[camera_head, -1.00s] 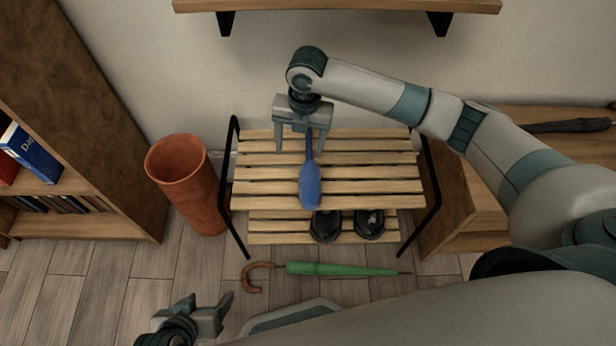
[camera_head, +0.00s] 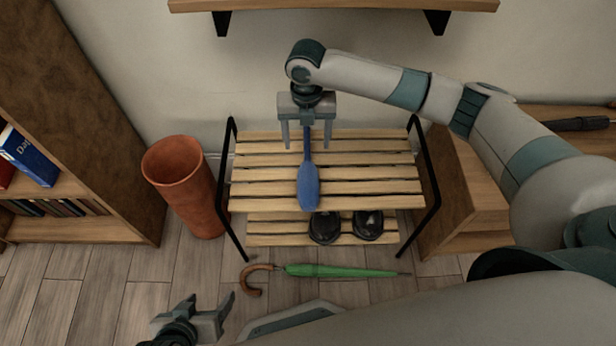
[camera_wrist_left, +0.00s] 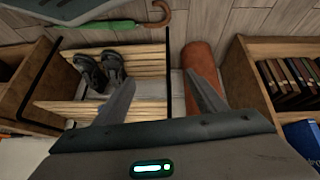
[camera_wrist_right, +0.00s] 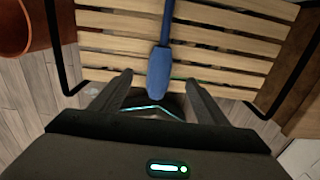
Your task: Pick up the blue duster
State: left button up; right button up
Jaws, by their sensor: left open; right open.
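The blue duster (camera_head: 308,187) lies on the top slats of the wooden shoe rack (camera_head: 380,171), its thin handle pointing toward the wall. It also shows in the right wrist view (camera_wrist_right: 158,70). My right gripper (camera_head: 307,146) is open above the handle end, with one finger on each side of the handle in the head view. Whether the fingers are level with the handle is not clear. My left gripper (camera_head: 208,310) is open and empty at the lower left, away from the duster.
A terracotta pot (camera_head: 180,185) stands left of the rack, beside a bookcase (camera_head: 70,110). Dark shoes (camera_head: 325,227) sit on the lower shelf. A green umbrella (camera_head: 335,271) lies on the floor in front. A wall shelf (camera_head: 330,5) hangs above.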

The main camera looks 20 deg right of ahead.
jog(key=b, duration=0.1)
send_over(308, 171)
jog(key=f, duration=0.8)
jog(key=shift+w+a+f, duration=0.1)
jog(key=shift+w+f, duration=0.2)
jog(key=shift+w, duration=0.05)
pick_arm(q)
jog(key=shift+w+d+r+t+h, duration=0.15)
jog(key=shift+w+d+r+t, duration=0.1)
jog(key=shift+d, duration=0.2)
jog(key=shift+w+d+r+t+h, duration=0.15)
jog(key=shift+w+d+t, duration=0.1)
jog(key=shift+d, duration=0.15)
pick_arm(e)
jog(key=shift+f, duration=0.25)
pick_arm(q)
jog(key=shift+s+f, duration=0.1)
jog(key=shift+f, duration=0.05)
pick_arm(e)
jog(key=shift+f, duration=0.1)
